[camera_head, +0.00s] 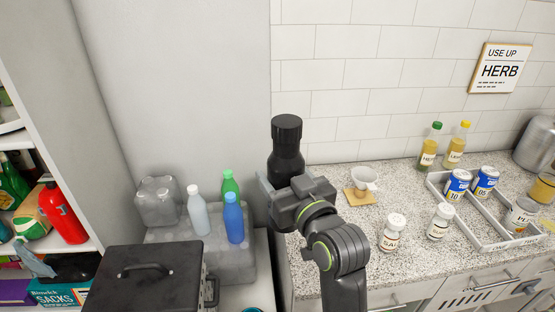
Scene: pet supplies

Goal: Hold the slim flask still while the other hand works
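The slim flask (286,152) is black with a ridged cap and stands upright in the middle of the head view, at the left end of the counter. My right gripper (284,186) is in front of its lower body, with the fingers reaching to its sides, and appears shut on it. The flask's base is hidden behind the gripper, so I cannot tell whether it rests on anything. My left gripper is not in view.
At left are a black box (150,285), a grey crate (240,268) with bottles, and shelves.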

